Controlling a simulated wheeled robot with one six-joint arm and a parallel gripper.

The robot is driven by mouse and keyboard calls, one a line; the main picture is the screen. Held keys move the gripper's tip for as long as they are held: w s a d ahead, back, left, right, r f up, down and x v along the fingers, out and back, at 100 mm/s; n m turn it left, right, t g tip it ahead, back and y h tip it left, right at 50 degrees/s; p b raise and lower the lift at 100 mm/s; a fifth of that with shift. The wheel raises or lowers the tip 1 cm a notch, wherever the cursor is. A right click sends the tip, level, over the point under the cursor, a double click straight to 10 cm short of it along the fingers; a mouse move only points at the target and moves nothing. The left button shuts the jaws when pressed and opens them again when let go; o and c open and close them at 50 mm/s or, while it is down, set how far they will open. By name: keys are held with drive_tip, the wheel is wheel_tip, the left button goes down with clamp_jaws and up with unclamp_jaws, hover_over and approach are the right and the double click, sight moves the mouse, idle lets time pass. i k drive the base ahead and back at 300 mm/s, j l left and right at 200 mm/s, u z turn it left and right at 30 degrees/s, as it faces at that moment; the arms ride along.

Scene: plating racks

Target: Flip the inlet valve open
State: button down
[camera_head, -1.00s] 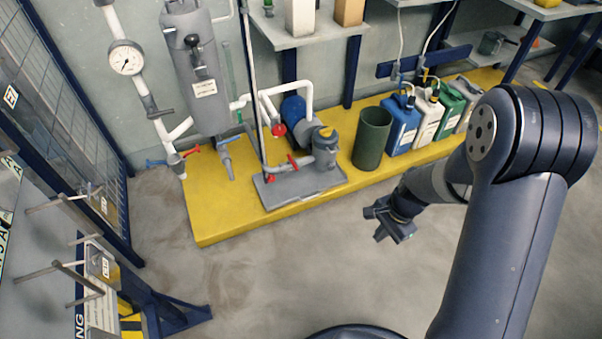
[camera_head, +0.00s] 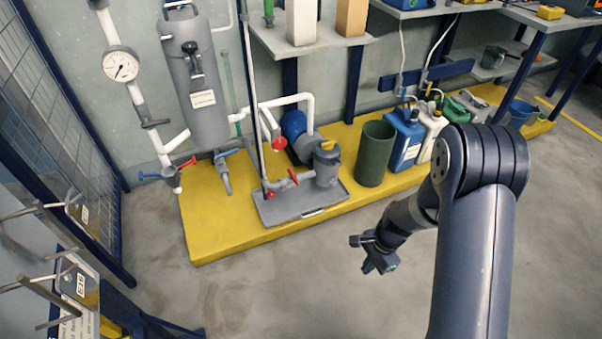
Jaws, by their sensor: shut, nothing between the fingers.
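Several valve handles show on the pipework around the grey cylinder (camera_head: 203,100). A blue lever (camera_head: 149,175) and a red lever (camera_head: 187,162) sit at the foot of the white pipe at left. A blue handle (camera_head: 228,152) is under the cylinder. A red handle (camera_head: 279,142) and a red lever (camera_head: 293,177) are by the pump (camera_head: 326,165). A dark lever (camera_head: 152,124) crosses the white pipe below the gauge. No label tells me which is the inlet valve. My gripper (camera_head: 368,258) is shut and empty over the floor, right of and nearer than the pump, touching nothing.
The yellow platform (camera_head: 205,235) carries the pump tray, a green bin (camera_head: 373,155) and several canisters, including a blue one (camera_head: 406,140). A pressure gauge (camera_head: 120,66) is on the white pipe. A rack with prongs (camera_head: 60,285) stands at left. The floor before the platform is clear.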

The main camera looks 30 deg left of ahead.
sight(291, 174)
drive_tip(key=i+j, duration=0.6)
drive_tip(key=j, duration=0.15)
drive_tip(key=i+j, duration=0.6)
drive_tip(key=j, duration=0.2)
